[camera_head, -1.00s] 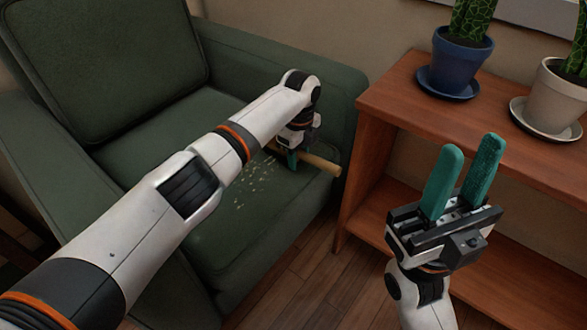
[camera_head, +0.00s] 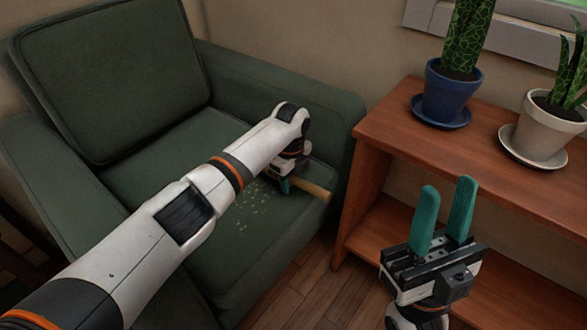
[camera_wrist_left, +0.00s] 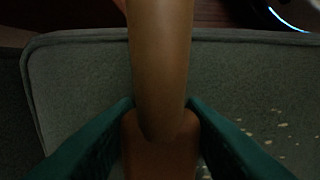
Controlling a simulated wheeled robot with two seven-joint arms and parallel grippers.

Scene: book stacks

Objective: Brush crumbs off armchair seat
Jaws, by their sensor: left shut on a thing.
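The green armchair (camera_head: 118,70) stands at the left of the head view. Its seat (camera_head: 205,265) carries scattered pale crumbs (camera_head: 248,208), which also show at the lower right of the left wrist view (camera_wrist_left: 272,138). My left gripper (camera_head: 285,186) is low over the seat near its right side, shut on a wooden handle (camera_head: 314,190). The handle fills the middle of the left wrist view (camera_wrist_left: 160,60) between the green fingers. The far end of the held tool is hidden by my gripper and arm. My right gripper (camera_head: 443,212) is open and empty, fingers pointing up, in front of the shelf.
A wooden shelf (camera_head: 420,158) stands right of the armchair. A blue pot (camera_head: 450,92) and a white pot (camera_head: 545,135), each with a plant and saucer, stand on its top. Bare wood floor (camera_head: 300,290) shows between the chair and my right arm.

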